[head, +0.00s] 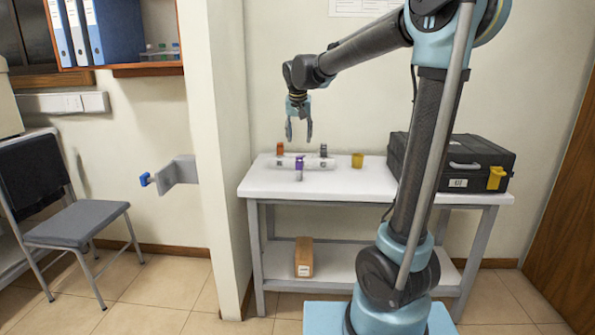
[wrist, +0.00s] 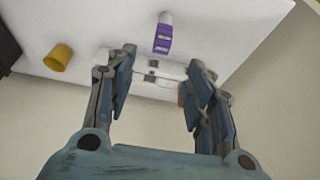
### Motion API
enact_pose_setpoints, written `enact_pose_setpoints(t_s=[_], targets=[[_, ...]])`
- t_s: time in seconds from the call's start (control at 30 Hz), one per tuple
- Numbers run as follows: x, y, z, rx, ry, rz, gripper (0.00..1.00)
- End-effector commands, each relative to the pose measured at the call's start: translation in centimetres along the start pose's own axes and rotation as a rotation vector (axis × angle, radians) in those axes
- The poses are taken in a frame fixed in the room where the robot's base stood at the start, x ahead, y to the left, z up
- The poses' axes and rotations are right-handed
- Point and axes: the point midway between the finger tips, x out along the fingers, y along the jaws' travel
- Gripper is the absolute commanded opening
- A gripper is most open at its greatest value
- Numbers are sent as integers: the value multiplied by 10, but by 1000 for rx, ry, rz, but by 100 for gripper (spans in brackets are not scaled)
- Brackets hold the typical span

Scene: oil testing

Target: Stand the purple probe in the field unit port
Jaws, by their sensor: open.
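The purple probe (head: 299,163) has a purple part and a pale grey end. It is on the bench in front of the white field unit, and it shows at the top of the wrist view (wrist: 163,40). The field unit (head: 318,164) is a low, long white body; in the wrist view (wrist: 172,70) dark square patches show on it, but I cannot tell which is the port. My gripper (head: 299,137) is open and empty, above the bench and the unit. Its two fingers (wrist: 158,85) are spread wide in the wrist view, with the probe beyond their tips.
A yellow cup (head: 357,160) stands right of the unit. A black case (head: 470,160) fills the bench's right end. An orange-brown item (head: 280,148) and a dark grey item (head: 323,150) stand by the unit. The white bench (head: 262,186) is clear at its front left.

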Motion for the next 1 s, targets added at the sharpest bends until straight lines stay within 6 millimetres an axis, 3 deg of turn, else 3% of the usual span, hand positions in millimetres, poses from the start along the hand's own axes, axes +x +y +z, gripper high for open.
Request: enact_pose_setpoints(t_s=[0.3,0.57,0.83,1.0], targets=[[49,0,0,1,0,0,48],[64,-1,-1,1,0,0,48],[98,-4,-3,0,0,1,48],[109,-4,-3,0,0,1,48]])
